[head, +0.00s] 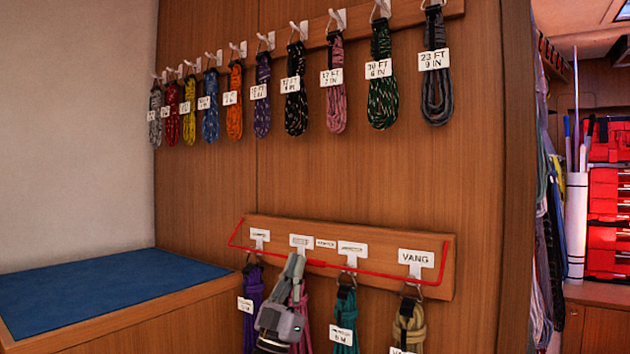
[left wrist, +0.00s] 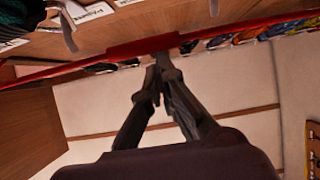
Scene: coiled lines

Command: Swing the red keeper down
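The red keeper (head: 386,274) is a thin red bar with bent ends, joined near both ends of the lower wooden board (head: 346,233). It runs across the front of the board, over the lower part of the white hook plates. In the left wrist view the keeper (left wrist: 225,31) crosses the top, with a thicker dark red grip (left wrist: 130,46). My left gripper (head: 296,259) is at the bar, just left of its middle. Its fingertips (left wrist: 158,72) are close together and meet the grip's edge; I cannot tell whether the bar is between them. My right gripper is not in view.
Coiled lines, such as a teal one (head: 344,318) and an olive one (head: 409,325), hang below the lower board. A row of tagged coils (head: 383,90) hangs from the upper rail. A blue-topped bench (head: 100,290) stands at the left. The panel between the rows is clear.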

